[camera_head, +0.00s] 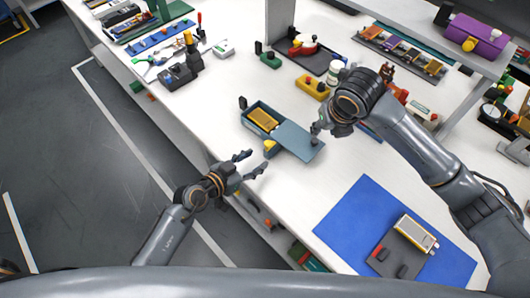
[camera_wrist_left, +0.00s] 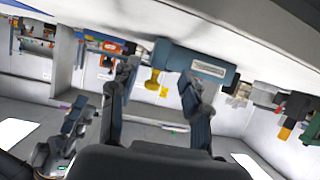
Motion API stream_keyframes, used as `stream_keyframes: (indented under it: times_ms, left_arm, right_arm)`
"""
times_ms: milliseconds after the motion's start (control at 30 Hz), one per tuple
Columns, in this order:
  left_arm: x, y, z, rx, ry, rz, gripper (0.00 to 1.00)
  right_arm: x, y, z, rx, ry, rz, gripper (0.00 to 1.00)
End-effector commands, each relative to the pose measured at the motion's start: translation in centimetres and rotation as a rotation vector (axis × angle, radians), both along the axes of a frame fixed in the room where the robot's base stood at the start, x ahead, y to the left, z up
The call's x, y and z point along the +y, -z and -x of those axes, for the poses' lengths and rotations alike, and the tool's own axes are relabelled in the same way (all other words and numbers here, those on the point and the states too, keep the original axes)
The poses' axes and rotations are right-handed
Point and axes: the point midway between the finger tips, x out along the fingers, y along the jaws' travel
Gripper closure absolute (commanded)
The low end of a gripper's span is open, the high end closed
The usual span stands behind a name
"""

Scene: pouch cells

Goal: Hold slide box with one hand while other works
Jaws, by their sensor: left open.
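The blue-grey slide box (camera_head: 248,122) lies on the white table in the head view. Its lid (camera_head: 292,139) is slid out to the right, showing a yellow block (camera_head: 263,118) inside. A yellow knob (camera_head: 270,147) sticks out of its near side. My left gripper (camera_head: 257,163) is open and empty, just in front of the box at the table edge. The box (camera_wrist_left: 210,66) and knob (camera_wrist_left: 154,78) show upside down beyond its open fingers (camera_wrist_left: 158,88) in the left wrist view. My right gripper (camera_head: 317,128) is at the lid's dark knob (camera_head: 314,142); its grip is unclear.
A blue mat (camera_head: 343,227) with a silver-and-yellow cell (camera_head: 416,233) and a dark plate lies at the near right. A yellow block (camera_head: 312,88) and a white jar (camera_head: 335,72) stand behind the box.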

Motion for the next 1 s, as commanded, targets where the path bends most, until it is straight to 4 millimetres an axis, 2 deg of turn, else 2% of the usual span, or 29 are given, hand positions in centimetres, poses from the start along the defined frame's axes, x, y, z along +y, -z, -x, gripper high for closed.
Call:
stream_keyframes:
  times_ms: [100,300,500,800,1000]
  left_arm:
    - [-1.4,0.8,-1.8,-0.003,0.002,-0.002,0.53]
    - [-3.1,2.0,-3.9,-0.001,0.001,-0.001,0.53]
    - [-3.9,2.6,-4.8,0.0,0.001,-0.002,0.53]
    - [-4.0,2.6,-4.9,-0.001,-0.001,-0.001,0.53]
    - [-3.9,2.6,-4.9,-0.001,-0.001,-0.001,0.94]
  right_arm:
    - [0.0,0.0,0.0,0.0,0.0,0.0,0.62]
    - [0.0,0.0,0.0,0.0,0.0,0.0,0.62]
    - [0.0,0.0,0.0,0.0,0.0,0.0,0.62]
    - [0.0,0.0,0.0,0.0,0.0,0.0,0.62]
    - [0.0,0.0,0.0,0.0,0.0,0.0,0.62]
